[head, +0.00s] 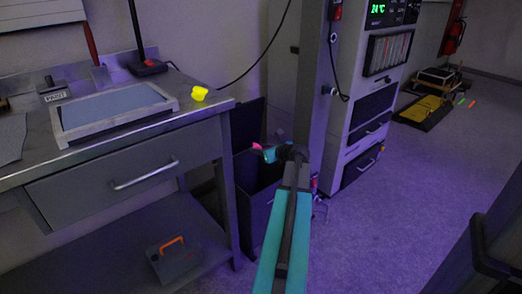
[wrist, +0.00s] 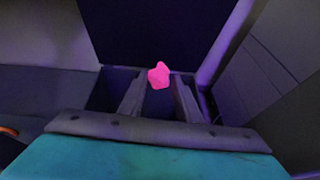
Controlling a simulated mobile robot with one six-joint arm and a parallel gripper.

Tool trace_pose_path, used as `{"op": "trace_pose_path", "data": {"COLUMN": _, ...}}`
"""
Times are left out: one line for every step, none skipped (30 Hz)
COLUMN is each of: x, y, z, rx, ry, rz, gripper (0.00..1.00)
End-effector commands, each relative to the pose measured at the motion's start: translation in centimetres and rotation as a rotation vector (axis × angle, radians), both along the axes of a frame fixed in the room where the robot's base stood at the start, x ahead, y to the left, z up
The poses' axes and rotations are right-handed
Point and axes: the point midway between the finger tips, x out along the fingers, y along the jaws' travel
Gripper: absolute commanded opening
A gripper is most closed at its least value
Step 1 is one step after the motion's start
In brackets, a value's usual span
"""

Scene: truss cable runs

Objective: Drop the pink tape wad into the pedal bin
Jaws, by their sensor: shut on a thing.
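The pink tape wad (head: 257,146) is small and bright, at the tip of my gripper (head: 264,152) in the head view. In the wrist view the wad (wrist: 159,75) sits at the ends of the two fingers of my gripper (wrist: 159,82), which is shut on it. The pedal bin (head: 254,212) is a dark box between the bench and the grey cabinet, with its lid raised. In the wrist view the raised lid (wrist: 150,30) stands behind the wad, and the dark bin opening (wrist: 110,92) shows below and around my fingers. The wad's exact height above the bin is unclear.
A tall equipment cabinet (head: 355,110) stands right of the bin. The floor (head: 400,190) at right is mostly clear.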

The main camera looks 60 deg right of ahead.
Motion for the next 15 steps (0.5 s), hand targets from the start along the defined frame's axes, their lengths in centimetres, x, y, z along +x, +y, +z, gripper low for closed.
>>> {"op": "trace_pose_path", "data": {"x": 0.0, "y": 0.0, "z": -0.8, "rx": 0.000, "ry": 0.000, "rz": 0.000, "gripper": 0.10}}
{"op": "trace_pose_path", "data": {"x": 0.0, "y": 0.0, "z": -1.0, "rx": 0.000, "ry": 0.000, "rz": 0.000, "gripper": 0.10}}
{"op": "trace_pose_path", "data": {"x": 0.0, "y": 0.0, "z": -1.3, "rx": 0.000, "ry": 0.000, "rz": 0.000, "gripper": 0.10}}
{"op": "trace_pose_path", "data": {"x": 0.0, "y": 0.0, "z": -1.5, "rx": 0.000, "ry": 0.000, "rz": 0.000, "gripper": 0.10}}
{"op": "trace_pose_path", "data": {"x": 0.0, "y": 0.0, "z": -1.7, "rx": 0.000, "ry": 0.000, "rz": 0.000, "gripper": 0.10}}
{"op": "trace_pose_path", "data": {"x": 0.0, "y": 0.0, "z": -2.0, "rx": 0.000, "ry": 0.000, "rz": 0.000, "gripper": 0.10}}
{"op": "trace_pose_path", "data": {"x": 0.0, "y": 0.0, "z": -2.2, "rx": 0.000, "ry": 0.000, "rz": 0.000, "gripper": 0.10}}
{"op": "trace_pose_path", "data": {"x": 0.0, "y": 0.0, "z": -2.4, "rx": 0.000, "ry": 0.000, "rz": -0.001, "gripper": 0.10}}
{"op": "trace_pose_path", "data": {"x": 0.0, "y": 0.0, "z": -2.6, "rx": 0.000, "ry": 0.000, "rz": -0.001, "gripper": 0.10}}
{"op": "trace_pose_path", "data": {"x": 0.0, "y": 0.0, "z": -2.8, "rx": 0.000, "ry": 0.000, "rz": -0.001, "gripper": 0.10}}
{"op": "trace_pose_path", "data": {"x": 0.0, "y": 0.0, "z": -3.0, "rx": 0.000, "ry": 0.000, "rz": -0.001, "gripper": 0.10}}
{"op": "trace_pose_path", "data": {"x": -0.1, "y": 0.0, "z": -3.2, "rx": 0.000, "ry": 0.000, "rz": -0.001, "gripper": 0.10}}
{"op": "trace_pose_path", "data": {"x": -0.1, "y": 0.0, "z": -3.3, "rx": 0.000, "ry": 0.000, "rz": -0.001, "gripper": 0.10}}
{"op": "trace_pose_path", "data": {"x": -0.1, "y": 0.0, "z": -3.4, "rx": 0.000, "ry": 0.000, "rz": -0.001, "gripper": 0.10}}
{"op": "trace_pose_path", "data": {"x": -0.1, "y": 0.0, "z": -3.5, "rx": 0.000, "ry": 0.000, "rz": -0.001, "gripper": 0.10}}
